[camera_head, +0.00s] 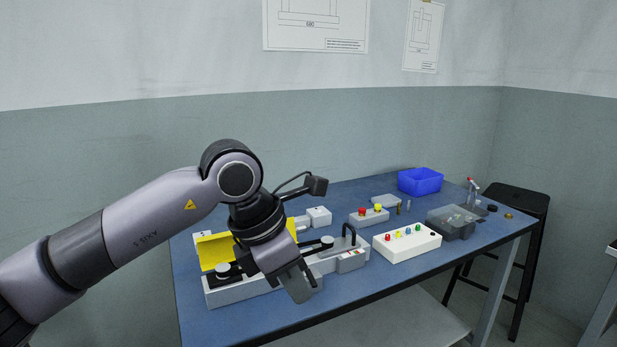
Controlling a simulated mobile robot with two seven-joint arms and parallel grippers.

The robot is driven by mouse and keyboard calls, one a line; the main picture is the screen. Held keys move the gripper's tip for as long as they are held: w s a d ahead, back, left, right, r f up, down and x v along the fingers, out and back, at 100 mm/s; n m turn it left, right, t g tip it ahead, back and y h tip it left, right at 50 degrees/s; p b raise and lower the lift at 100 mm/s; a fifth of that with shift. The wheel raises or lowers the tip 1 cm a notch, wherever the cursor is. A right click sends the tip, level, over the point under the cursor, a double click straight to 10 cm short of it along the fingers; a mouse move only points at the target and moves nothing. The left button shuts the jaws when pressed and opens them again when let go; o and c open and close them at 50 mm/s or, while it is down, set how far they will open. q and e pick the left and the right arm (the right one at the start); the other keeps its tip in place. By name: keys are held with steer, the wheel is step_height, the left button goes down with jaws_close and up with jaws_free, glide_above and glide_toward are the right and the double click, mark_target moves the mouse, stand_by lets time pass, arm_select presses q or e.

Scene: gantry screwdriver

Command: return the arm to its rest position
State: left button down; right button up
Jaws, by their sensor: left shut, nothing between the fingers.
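My left arm comes in from the left, bent at the elbow. Its left gripper (301,291) points down and to the right, over the front of the workbench. The gripper is shut with nothing between its fingers. It is in front of a grey fixture (236,292) with a yellow cover (216,251), and the wrist hides part of both. I cannot tell how far the gripper is from the fixture. My right gripper does not show.
The blue bench (240,319) also bears a white box with coloured buttons (407,241), a smaller button box (369,217), a blue bin (420,181) and a dark transparent case (452,222). A black stool (517,200) stands at the right. The bench's front left is clear.

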arm_select(q)
steer(key=s+d+n+g+h, duration=0.3)
steer(key=s+d+g+h, duration=0.3)
steer(key=s+d+h, duration=0.45)
steer(key=w+a+f+n+t+h, duration=0.1)
steer(key=w+a+n+t+h, duration=0.25)
steer(key=n+t, duration=0.6)
steer(key=w+a+f+n+t+h, duration=0.1)
steer(key=w+a+n+t+h, duration=0.15)
steer(key=a+n+t, duration=0.65)
steer(key=w+a+f+n+t+y, duration=0.2)
steer(key=a+f+n+t+y, duration=0.2)
steer(key=f+n+y, duration=0.9)
steer(key=s+a+f+n+g+y, duration=0.35)
steer(key=s+a+f+n, duration=0.3)
steer(key=f, duration=0.25)
steer(key=s+a+f+n+g+y, duration=0.2)
steer(key=s+a+f+n+g, duration=0.3)
steer(key=s+f, duration=0.35)
step_height(320, 180, up, 12)
steer(key=s+a+n+p, duration=0.1)
steer(key=p, duration=1.4)
steer(key=shift+t, duration=0.4)
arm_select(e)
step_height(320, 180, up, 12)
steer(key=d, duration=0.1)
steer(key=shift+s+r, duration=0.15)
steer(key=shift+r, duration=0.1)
